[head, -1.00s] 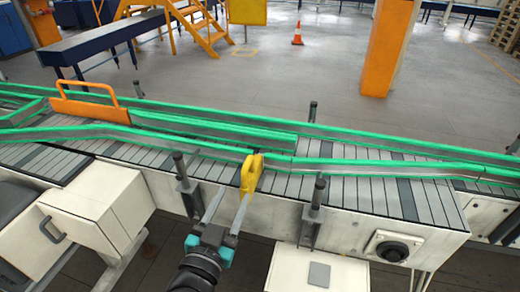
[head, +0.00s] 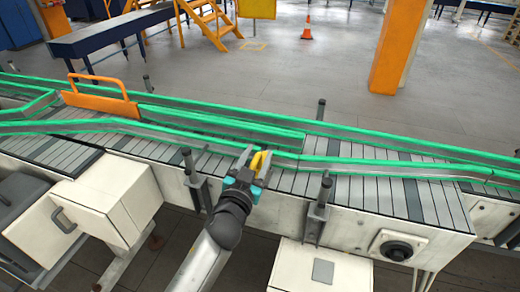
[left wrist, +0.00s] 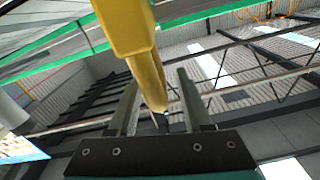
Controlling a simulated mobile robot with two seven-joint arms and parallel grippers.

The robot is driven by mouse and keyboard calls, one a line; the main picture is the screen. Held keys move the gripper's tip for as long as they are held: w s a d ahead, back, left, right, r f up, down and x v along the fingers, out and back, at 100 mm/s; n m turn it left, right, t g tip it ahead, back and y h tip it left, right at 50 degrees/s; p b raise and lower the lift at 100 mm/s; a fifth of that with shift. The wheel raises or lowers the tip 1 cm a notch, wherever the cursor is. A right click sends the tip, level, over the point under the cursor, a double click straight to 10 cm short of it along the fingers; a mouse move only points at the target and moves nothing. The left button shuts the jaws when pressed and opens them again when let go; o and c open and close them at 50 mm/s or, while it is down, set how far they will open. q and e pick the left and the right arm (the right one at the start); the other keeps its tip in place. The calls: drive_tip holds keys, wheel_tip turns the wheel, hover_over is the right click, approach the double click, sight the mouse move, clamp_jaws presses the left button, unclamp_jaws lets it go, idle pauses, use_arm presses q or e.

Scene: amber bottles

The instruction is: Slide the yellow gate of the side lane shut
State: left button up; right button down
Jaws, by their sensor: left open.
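The yellow gate (head: 260,162) shows at the green rail near the middle of the head view. Its far end is by the rail and my gripper hides part of it. My left gripper (head: 256,160) is at the gate with its fingers open. In the left wrist view the yellow gate (left wrist: 148,68) comes down between the two open fingers (left wrist: 158,88). A gap shows on at least one side, and I cannot tell whether either finger touches it. My right gripper is not in view.
An orange gate with a handle (head: 97,100) stands across the conveyor (head: 330,182) at the left. Dark posts (head: 319,200) rise along the near edge. A white box (head: 110,205) is at the lower left. An orange pillar (head: 398,45) and a cone (head: 307,30) stand beyond.

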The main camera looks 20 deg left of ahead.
use_arm(q)
drive_tip(key=shift+w, duration=1.15)
clamp_jaws()
idle(0.7)
